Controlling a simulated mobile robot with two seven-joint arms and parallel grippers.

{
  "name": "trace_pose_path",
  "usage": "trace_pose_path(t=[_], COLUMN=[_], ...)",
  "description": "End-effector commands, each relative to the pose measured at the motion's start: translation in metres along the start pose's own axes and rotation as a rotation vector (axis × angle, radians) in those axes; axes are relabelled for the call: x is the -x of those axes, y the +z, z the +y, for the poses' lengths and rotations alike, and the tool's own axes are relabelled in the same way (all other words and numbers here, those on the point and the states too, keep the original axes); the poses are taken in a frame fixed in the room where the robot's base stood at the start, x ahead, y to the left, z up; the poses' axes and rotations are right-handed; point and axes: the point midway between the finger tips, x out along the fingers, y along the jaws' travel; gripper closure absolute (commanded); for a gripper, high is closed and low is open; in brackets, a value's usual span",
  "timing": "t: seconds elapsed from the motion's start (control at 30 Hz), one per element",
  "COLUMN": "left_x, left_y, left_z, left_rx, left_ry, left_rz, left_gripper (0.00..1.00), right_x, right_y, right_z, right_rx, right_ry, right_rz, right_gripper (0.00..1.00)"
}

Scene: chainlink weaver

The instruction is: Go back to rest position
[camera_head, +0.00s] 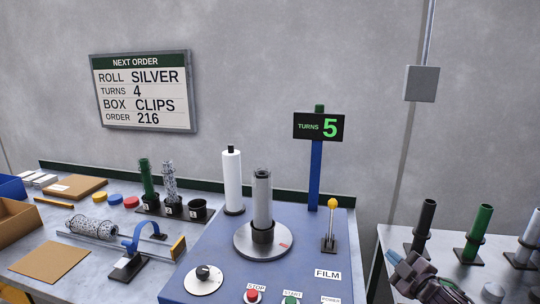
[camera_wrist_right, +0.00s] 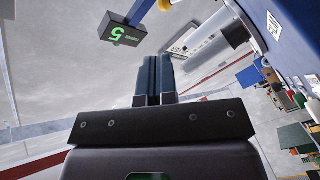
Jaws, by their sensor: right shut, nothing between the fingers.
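My right gripper (camera_head: 397,260) is at the lower right of the head view, between the blue machine and the right-hand table. In the right wrist view its two fingers (camera_wrist_right: 158,80) are together with nothing between them. My left gripper is in neither view. The blue machine (camera_head: 205,255) carries a turntable (camera_head: 250,246) with a wrapped grey roll (camera_head: 262,200) upright on it. The turns display (camera_head: 319,127) reads 5, and it also shows in the wrist view (camera_wrist_right: 125,30). The order board (camera_head: 140,90) reads silver, 4 turns, clips, order 216.
A white roll (camera_head: 232,180) and a yellow-knobbed lever (camera_head: 331,220) stand on the machine. The left bench holds a rack (camera_head: 150,207) of rolls, a blue-handled tool (camera_head: 130,255) and cardboard pieces (camera_head: 50,261). Black (camera_head: 425,225) and green (camera_head: 478,230) rolls stand on the right table, close to my gripper.

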Motion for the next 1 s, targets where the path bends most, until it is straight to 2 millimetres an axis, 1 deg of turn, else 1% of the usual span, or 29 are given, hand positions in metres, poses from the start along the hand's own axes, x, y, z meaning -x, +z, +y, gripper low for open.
trace_pose_path(t=[0.03, 0.1, 0.17, 0.2, 0.27, 0.3, 0.37, 0.4, 0.47, 0.6, 0.7, 0.8, 0.9, 1.0], left_x=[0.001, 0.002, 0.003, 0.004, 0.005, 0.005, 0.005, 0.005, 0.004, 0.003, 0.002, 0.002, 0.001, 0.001], left_y=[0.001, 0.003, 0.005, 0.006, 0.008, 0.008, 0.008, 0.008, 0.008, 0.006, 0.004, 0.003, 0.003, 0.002], left_z=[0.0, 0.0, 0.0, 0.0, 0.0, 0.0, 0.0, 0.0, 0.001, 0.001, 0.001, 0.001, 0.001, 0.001], left_rx=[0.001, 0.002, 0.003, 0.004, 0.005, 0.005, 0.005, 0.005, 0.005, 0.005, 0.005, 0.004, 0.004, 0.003], left_ry=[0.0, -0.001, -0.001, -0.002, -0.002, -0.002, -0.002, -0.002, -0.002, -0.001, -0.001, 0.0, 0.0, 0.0], left_rz=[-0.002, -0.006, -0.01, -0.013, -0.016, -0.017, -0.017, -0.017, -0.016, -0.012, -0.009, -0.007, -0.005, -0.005], left_gripper=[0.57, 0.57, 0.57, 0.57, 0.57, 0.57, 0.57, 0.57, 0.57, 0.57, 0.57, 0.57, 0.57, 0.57], right_x=[0.014, 0.034, 0.051, 0.064, 0.083, 0.096, 0.115, 0.129, 0.149, 0.197, 0.23, 0.257, 0.276, 0.286], right_y=[0.001, 0.002, 0.003, 0.004, 0.004, 0.005, 0.006, 0.006, 0.007, 0.009, 0.014, 0.02, 0.022, 0.025], right_z=[-0.023, -0.049, -0.069, -0.083, -0.101, -0.113, -0.129, -0.139, -0.154, -0.183, -0.203, -0.223, -0.236, -0.241], right_rx=[-0.076, -0.175, -0.257, -0.309, -0.385, -0.435, -0.504, -0.55, -0.613, -0.74, -0.8, -0.839, -0.859, -0.862], right_ry=[-0.005, -0.009, -0.013, -0.017, -0.019, -0.021, -0.021, -0.02, -0.016, 0.008, 0.024, 0.028, 0.024, 0.02], right_rz=[-0.037, -0.093, -0.139, -0.17, -0.215, -0.245, -0.289, -0.316, -0.356, -0.439, -0.504, -0.566, -0.606, -0.625], right_gripper=[1.0, 1.0, 1.0, 1.0, 1.0, 1.0, 1.0, 1.0, 1.0, 1.0, 1.0, 1.0, 1.0, 1.0])
